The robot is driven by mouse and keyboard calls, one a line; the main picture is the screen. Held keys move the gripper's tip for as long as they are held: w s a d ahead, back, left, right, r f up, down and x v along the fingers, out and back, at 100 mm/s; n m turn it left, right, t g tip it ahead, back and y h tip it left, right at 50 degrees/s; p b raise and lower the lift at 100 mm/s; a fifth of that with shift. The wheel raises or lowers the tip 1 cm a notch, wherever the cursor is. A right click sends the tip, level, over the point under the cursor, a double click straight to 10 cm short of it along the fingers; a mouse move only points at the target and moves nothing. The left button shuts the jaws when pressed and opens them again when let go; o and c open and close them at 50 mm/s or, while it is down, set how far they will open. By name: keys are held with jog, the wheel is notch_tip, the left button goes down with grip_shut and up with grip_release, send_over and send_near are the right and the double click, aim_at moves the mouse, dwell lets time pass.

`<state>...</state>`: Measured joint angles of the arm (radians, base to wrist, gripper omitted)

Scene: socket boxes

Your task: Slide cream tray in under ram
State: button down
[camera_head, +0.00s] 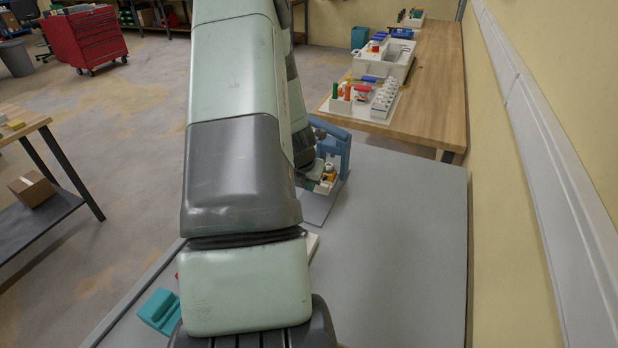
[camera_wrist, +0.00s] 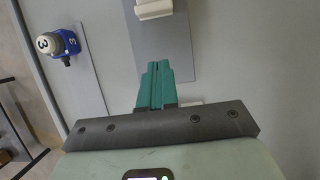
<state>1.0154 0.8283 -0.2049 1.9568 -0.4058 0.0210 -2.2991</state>
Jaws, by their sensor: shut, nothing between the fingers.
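A blue press frame (camera_head: 338,145) stands on a grey base plate (camera_head: 316,210) in the head view, partly hidden by my arm; its ram cannot be made out clearly. A cream piece that looks like the tray (camera_head: 323,187) is low at the press opening, with a yellow part topped by something pale (camera_head: 329,173) on or in it. In the wrist view a cream block (camera_wrist: 153,9), perhaps the tray's handle, lies on a grey plate (camera_wrist: 176,60) at the top edge. My gripper (camera_wrist: 158,68) has its teal fingers together and empty, apart from the cream block.
A blue holder with a white ball marked 3 (camera_wrist: 66,53) stands left in the wrist view. A teal block (camera_head: 158,308) sits front left. The grey table's right side (camera_head: 410,240) is clear, bounded by the wall.

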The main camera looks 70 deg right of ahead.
aim_at(320, 191)
jog(key=x, duration=0.6)
jog(key=d, duration=0.3)
jog(key=shift+d+r, duration=0.15)
jog(key=shift+d, duration=0.3)
jog(key=shift+d, duration=0.15)
jog(key=d, duration=0.4)
jog(key=shift+d, duration=0.15)
jog(key=a, duration=0.2)
jog(key=a+r, duration=0.1)
jog(key=a, duration=0.1)
jog(key=shift+a, duration=0.25)
jog(key=v, duration=0.9)
